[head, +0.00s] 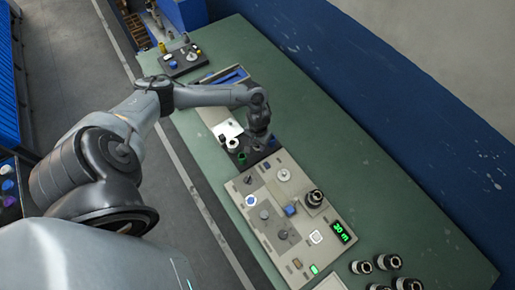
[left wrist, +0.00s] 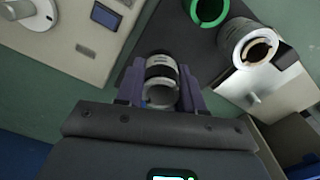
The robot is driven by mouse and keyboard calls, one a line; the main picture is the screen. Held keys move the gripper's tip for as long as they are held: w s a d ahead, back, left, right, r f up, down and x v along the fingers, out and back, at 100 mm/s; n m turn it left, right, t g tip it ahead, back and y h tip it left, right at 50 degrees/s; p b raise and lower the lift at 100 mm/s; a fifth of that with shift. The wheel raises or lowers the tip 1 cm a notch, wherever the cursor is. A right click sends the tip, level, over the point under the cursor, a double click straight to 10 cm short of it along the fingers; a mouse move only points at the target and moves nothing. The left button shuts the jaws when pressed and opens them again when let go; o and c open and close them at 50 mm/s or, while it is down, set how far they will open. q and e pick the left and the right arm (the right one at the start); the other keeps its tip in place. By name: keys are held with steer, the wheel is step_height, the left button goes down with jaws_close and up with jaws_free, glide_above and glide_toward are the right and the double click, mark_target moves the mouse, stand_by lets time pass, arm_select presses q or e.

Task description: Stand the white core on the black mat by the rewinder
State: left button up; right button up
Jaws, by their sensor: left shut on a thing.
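My left gripper (head: 262,140) is over the black mat (head: 254,157) in the head view. In the left wrist view the gripper (left wrist: 160,95) is shut on a short white core with a dark band (left wrist: 162,70). The held core is in front of the black mat (left wrist: 188,45); whether it touches the mat I cannot tell. The gripper hides the held core in the head view. My right gripper is not in view.
A beige machine panel (head: 245,185) with knobs and a green display (head: 342,231) adjoins the mat. Several black-and-white rolls (head: 388,262) stand at the near right. A dark tray (head: 178,63) with small parts sits at the far end. Green table (head: 390,200) is bare to the right.

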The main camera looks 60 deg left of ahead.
mark_target(258, 148)
arm_select(q)
steer(key=shift+a+f+b, duration=0.15)
steer(key=shift+f+b, duration=0.25)
steer(key=shift+f, duration=1.65)
steer(key=shift+f, duration=0.2)
steer(key=o, duration=1)
steer(key=shift+r, duration=0.1)
